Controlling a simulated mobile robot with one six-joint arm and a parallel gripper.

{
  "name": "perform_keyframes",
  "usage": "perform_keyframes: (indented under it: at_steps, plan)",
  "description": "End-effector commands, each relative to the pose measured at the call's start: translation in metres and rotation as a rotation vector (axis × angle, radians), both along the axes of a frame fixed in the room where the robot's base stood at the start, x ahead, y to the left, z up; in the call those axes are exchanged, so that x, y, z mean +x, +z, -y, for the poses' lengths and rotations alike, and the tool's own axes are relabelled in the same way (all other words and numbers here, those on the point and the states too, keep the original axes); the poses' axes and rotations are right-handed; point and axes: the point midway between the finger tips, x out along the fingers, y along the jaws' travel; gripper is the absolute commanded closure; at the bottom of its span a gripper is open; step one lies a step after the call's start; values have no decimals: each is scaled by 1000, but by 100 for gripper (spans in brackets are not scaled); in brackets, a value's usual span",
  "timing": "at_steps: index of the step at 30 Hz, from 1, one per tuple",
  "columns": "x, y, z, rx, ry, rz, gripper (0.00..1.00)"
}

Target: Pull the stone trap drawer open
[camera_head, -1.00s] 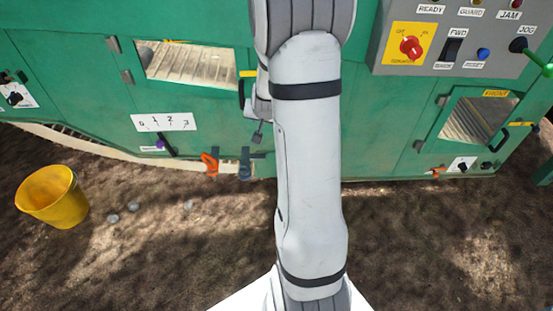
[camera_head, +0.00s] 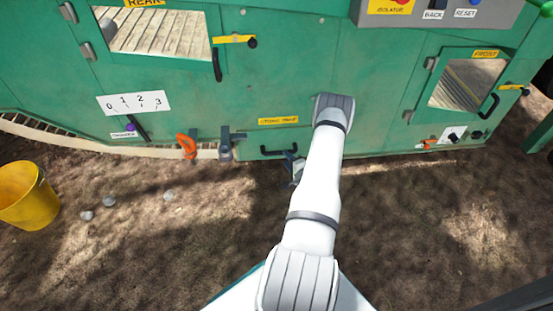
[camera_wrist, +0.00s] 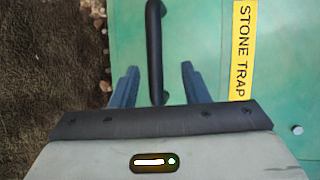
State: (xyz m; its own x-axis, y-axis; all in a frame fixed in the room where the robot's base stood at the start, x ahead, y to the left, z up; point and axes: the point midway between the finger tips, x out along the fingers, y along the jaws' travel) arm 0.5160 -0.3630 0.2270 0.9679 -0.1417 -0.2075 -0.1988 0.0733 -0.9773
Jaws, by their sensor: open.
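The stone trap drawer (camera_head: 310,142) is set low in the green machine, under a yellow STONE TRAP label (camera_head: 278,120). The label also shows in the wrist view (camera_wrist: 243,50). Its black bar handle (camera_head: 272,152) runs across the drawer front; in the wrist view the handle (camera_wrist: 154,45) stands between my two fingers. My gripper (camera_wrist: 158,85) is open, one finger on each side of the handle, with a gap on both sides. In the head view my gripper (camera_head: 293,165) is small and partly hidden by my arm. The drawer looks shut.
An orange lever (camera_head: 187,146) and a grey clamp (camera_head: 226,145) sit just left of the drawer. A yellow bucket (camera_head: 28,195) and several stones (camera_head: 109,201) are on the ground at left. The ground in front of the machine is mostly clear.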

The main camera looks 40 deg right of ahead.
Motion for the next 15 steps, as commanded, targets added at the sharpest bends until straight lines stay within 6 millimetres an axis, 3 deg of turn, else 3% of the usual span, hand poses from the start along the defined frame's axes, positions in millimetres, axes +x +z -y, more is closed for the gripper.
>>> perform_keyframes:
  at_steps: [5,15]
  plan:
    - [0,-12,1,31,-9,32,59]
    - [52,-22,8,28,-7,31,59]
